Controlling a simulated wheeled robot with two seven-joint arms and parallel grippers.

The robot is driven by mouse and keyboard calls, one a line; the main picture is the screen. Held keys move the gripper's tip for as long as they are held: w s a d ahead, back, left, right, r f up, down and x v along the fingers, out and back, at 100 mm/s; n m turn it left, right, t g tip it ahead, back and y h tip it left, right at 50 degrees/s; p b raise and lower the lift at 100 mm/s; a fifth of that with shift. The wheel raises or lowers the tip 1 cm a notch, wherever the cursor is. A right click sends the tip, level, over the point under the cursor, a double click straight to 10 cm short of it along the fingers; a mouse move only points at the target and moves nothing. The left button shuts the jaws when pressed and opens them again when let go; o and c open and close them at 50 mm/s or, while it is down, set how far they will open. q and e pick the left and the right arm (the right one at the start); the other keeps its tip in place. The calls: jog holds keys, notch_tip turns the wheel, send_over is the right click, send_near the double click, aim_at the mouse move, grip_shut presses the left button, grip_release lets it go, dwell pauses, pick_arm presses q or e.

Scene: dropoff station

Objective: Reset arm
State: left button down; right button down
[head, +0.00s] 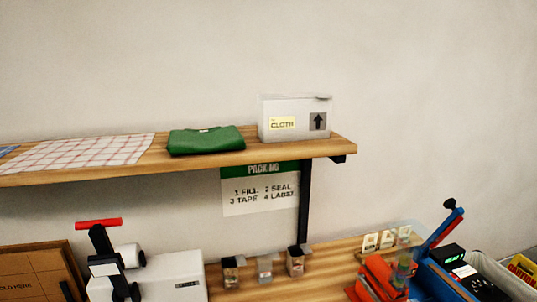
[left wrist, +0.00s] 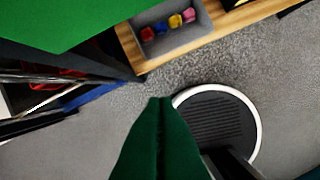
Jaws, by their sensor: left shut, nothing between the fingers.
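My left gripper (left wrist: 163,103) shows in the left wrist view as two dark green fingers pressed together, with nothing between them. It points over the grey floor, apart from the wooden surface at the top of that view. Neither gripper can be made out in the head view, and my right gripper is in no view.
In the head view, a wooden shelf (head: 60,177) holds a checked cloth (head: 85,151), a green folded cloth (head: 205,140) and a white CLOTH box (head: 290,122). Below, the bench (head: 333,274) is crowded. The left wrist view shows a grey tray (left wrist: 178,42) with several coloured pieces.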

pick_arm(q)
jog(key=s+a+f+b, duration=0.1)
jog(key=s+f+b, duration=0.1)
jog(key=s+f, duration=0.4)
jog(key=s+a+f+g+b, duration=0.1)
jog(key=s+f, duration=0.5)
jog(key=f, duration=0.5)
jog(key=s+a+f+b, duration=0.1)
jog(key=s+f+b, duration=0.1)
jog(key=s+f, duration=0.3)
notch_tip(320, 180, down, 5)
jog(key=shift+s+r+g+b, duration=0.2)
jog(key=shift+s+g+b, duration=0.1)
jog(key=shift+s, duration=0.1)
jog(key=shift+a, duration=0.1)
